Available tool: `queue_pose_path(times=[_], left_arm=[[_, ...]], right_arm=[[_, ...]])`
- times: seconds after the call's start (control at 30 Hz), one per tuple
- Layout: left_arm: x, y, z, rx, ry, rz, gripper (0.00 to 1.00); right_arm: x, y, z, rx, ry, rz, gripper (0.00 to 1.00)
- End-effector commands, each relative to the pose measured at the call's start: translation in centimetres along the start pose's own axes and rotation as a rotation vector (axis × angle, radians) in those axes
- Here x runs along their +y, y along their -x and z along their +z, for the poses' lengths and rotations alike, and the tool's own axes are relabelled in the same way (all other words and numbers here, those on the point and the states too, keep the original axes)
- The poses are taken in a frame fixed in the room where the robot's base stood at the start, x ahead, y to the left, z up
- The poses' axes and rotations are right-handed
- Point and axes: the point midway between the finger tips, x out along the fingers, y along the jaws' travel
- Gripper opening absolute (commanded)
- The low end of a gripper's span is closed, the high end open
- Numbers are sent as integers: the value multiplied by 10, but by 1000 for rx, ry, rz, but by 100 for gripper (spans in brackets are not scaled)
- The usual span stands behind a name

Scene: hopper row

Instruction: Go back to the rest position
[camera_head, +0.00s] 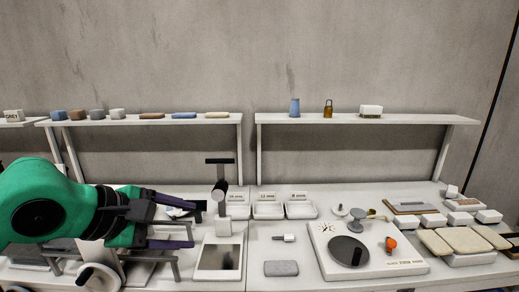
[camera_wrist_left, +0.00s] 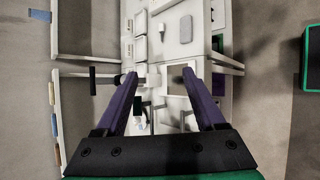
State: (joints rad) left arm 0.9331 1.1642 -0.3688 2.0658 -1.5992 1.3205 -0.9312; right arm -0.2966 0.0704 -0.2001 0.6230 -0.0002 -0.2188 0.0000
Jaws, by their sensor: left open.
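My left gripper (camera_head: 192,220) reaches in from the left in the head view, with a green arm and dark purple fingers. Its fingers are apart with nothing between them. It is above the left part of the white bench, left of a stand with a black T-shaped handle (camera_head: 220,176). In the left wrist view the gripper (camera_wrist_left: 160,78) also shows open, its two fingers spread over the bench and the stand beyond. My right gripper is in neither view.
White trays (camera_head: 268,210), a grey sponge-like pad (camera_head: 281,268) and a white unit with a dark round plate (camera_head: 349,251) are on the bench. Beige pads (camera_head: 460,240) lie at the right. The bench's middle front has some free room.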

Motion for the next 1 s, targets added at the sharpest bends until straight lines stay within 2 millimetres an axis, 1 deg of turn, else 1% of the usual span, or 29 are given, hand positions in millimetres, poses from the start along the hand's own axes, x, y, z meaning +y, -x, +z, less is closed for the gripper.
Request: queue_pose_path(times=[0.03, 0.07, 0.1, 0.17, 0.2, 0.23, 0.27, 0.3, 0.33, 0.37, 0.4, 0.43, 0.47, 0.5, 0.57, 0.6, 0.67, 0.7, 0.77, 0.8, 0.87, 0.9, 0.97, 1.0], left_arm=[[-7, -10, 26, -128, 53, -8, 72], [-10, -13, 47, -228, 104, -9, 72], [-13, -14, 78, -388, 201, -12, 72], [-8, -2, 122, -662, 420, -18, 72], [4, 12, 141, -843, 608, -20, 72], [16, 23, 147, -970, 763, -20, 72], [30, 34, 146, -1088, 931, -17, 72], [50, 45, 133, -1227, 1170, -7, 72], [63, 49, 116, -1318, 1360, 4, 72], [74, 49, 92, -1396, 1559, 23, 72], [83, 44, 54, -1477, 1827, 59, 72], [84, 37, 26, -1516, 2006, 90, 72], [81, 28, -1, -1542, 2177, 125, 72], [71, 14, -35, -1558, 2389, 179, 72], [47, -8, -82, -1548, 2689, 275, 72], [25, -24, -109, 1399, -2646, -323, 72], [-16, -46, -144, 1154, -2511, -387, 72], [-45, -58, -161, 1007, -2421, -427, 72], [-90, -74, -180, 813, -2294, -481, 72], [-118, -81, -189, 704, -2217, -512, 72], [-158, -89, -196, 561, -2112, -555, 72], [-182, -93, -198, 475, -2047, -581, 72], [-216, -96, -199, 360, -1957, -617, 72], [-238, -97, -198, 290, -1900, -638, 72]], right_arm=[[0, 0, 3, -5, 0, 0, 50], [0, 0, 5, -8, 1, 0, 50], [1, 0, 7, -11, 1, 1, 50], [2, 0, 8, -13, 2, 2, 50], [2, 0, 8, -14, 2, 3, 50], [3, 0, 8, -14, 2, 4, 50], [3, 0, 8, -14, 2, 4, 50], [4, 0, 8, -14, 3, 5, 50], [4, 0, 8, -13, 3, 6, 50], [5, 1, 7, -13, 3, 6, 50], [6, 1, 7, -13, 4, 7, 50], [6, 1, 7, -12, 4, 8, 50], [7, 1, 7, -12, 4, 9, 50], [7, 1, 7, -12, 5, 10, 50], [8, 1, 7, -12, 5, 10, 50], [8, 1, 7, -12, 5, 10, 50], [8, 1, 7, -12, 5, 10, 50], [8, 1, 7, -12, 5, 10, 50], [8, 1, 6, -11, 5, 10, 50], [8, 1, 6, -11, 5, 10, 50], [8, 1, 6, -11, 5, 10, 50], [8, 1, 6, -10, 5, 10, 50], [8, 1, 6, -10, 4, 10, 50], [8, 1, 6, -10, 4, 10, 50]])
